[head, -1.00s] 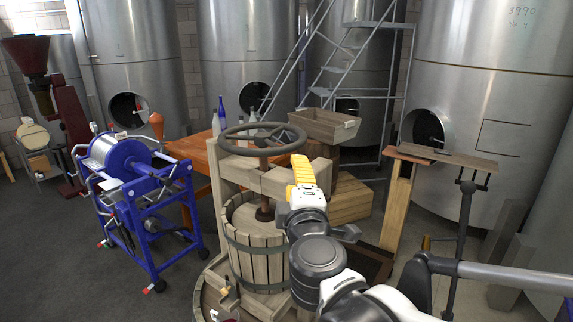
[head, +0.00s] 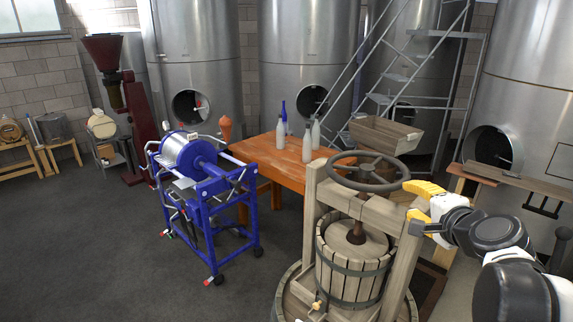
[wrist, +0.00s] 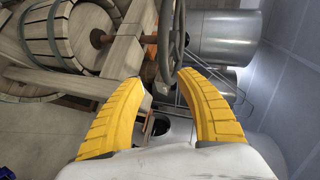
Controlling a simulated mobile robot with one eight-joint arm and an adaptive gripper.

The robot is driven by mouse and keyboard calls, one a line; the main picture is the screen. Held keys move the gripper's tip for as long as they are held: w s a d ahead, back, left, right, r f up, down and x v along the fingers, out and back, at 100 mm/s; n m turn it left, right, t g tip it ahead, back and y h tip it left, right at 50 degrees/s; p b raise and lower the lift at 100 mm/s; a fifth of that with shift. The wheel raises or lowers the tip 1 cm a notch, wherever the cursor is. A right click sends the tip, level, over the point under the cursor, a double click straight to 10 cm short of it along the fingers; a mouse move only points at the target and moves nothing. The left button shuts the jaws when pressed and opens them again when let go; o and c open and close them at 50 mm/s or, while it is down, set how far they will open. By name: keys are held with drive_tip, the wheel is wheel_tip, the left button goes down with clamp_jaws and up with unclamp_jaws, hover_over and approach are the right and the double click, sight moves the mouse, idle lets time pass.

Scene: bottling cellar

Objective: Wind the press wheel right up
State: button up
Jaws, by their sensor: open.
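The press wheel (head: 367,171), a dark spoked ring, lies level on top of the wooden basket press (head: 352,262). Its screw (head: 356,232) runs down through the crossbeam into the slatted basket. My gripper (head: 416,207) is to the right of the wheel, close to the right end of the press frame, with its yellow fingers apart. In the wrist view the open fingers (wrist: 158,95) point towards the wheel's rim (wrist: 172,45), which shows just beyond and between the tips. The gripper is empty. I cannot tell whether a finger touches the rim.
An orange table (head: 285,160) with several bottles stands behind the press. A blue wheeled machine (head: 200,170) stands at the left. A wooden hopper (head: 385,136) is behind the wheel. Steel tanks line the back. The floor at the front left is clear.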

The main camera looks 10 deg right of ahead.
sight(396, 188)
drive_tip(key=shift+m, duration=0.3)
drive_tip(key=x, duration=0.7)
drive_tip(key=r+x, duration=0.1)
drive_tip(key=x, duration=0.2)
drive_tip(key=shift+w+d+f, duration=0.15)
drive_tip(key=shift+w+f, duration=0.05)
drive_tip(key=shift+w, duration=0.3)
clamp_jaws()
